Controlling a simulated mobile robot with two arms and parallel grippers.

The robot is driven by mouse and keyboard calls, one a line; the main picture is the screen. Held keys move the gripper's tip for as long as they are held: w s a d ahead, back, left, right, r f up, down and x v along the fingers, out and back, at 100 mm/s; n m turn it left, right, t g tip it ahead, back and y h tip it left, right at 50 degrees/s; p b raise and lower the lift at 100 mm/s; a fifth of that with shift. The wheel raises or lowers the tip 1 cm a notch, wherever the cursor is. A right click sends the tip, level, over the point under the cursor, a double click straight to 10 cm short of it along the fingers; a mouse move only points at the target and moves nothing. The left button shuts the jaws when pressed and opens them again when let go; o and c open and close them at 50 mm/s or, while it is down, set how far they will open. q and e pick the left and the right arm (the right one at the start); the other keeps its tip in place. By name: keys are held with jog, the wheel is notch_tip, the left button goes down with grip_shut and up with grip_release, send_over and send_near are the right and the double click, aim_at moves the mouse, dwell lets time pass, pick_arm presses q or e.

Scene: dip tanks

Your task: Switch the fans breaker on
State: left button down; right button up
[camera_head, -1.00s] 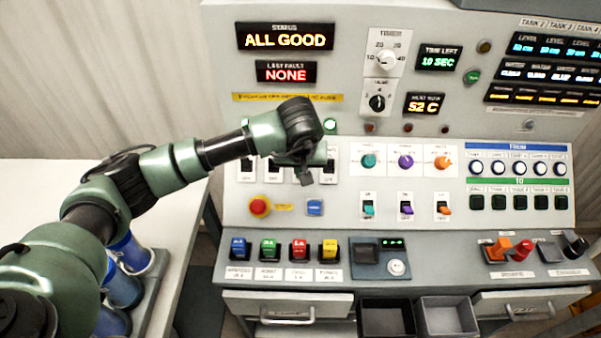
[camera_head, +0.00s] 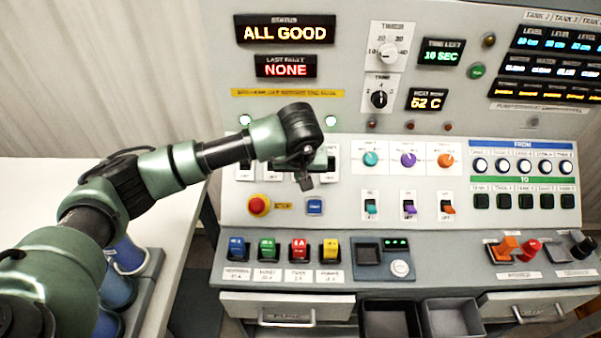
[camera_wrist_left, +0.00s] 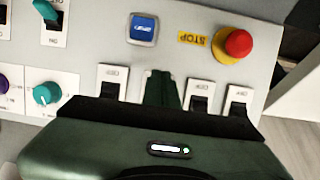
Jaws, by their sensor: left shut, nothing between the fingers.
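A row of breaker switches, black rockers on white plates, sits at the left of the panel; the leftmost (camera_head: 245,169) and the rightmost (camera_head: 330,168) show in the head view. The wrist view shows them upside down, with one breaker (camera_wrist_left: 110,86) left of my fingers and two, (camera_wrist_left: 198,96) and (camera_wrist_left: 238,100), right of them. My left gripper (camera_head: 305,178) is shut and empty, in front of the row. Its fingers (camera_wrist_left: 162,90) cover another breaker's plate in the wrist view. I cannot read which breaker is the fans one. My right gripper is out of view.
Below the row are a red stop button (camera_head: 259,205) and a blue button (camera_head: 315,207). Colored knobs (camera_head: 408,159) and switches are to the right. Blue containers (camera_head: 120,285) stand on the white table at left.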

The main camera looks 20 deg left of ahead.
pick_arm(q)
jog(key=shift+f, duration=0.25)
jog(key=shift+w+a+r+b, duration=0.1)
jog(key=shift+w+r+b, duration=0.05)
jog(key=shift+w+b, duration=0.15)
jog(key=shift+w+a+r+b, duration=0.1)
jog(key=shift+w+b, duration=0.05)
jog(key=shift+w, duration=0.2)
jog(key=shift+w+a+r, duration=0.1)
jog(key=shift+w, duration=0.35)
jog(key=shift+w+a, duration=0.1)
jog(key=shift+s+d+r+p, duration=0.2)
jog(key=shift+s+r, duration=0.15)
jog(key=shift+s, duration=0.3)
jog(key=shift+s+d+r+p, duration=0.2)
jog(key=shift+s+r, duration=0.15)
jog(key=shift+s, duration=0.3)
jog(key=shift+s+d+r+p, duration=0.2)
jog(key=shift+s+r, duration=0.15)
jog(key=shift+s, duration=0.3)
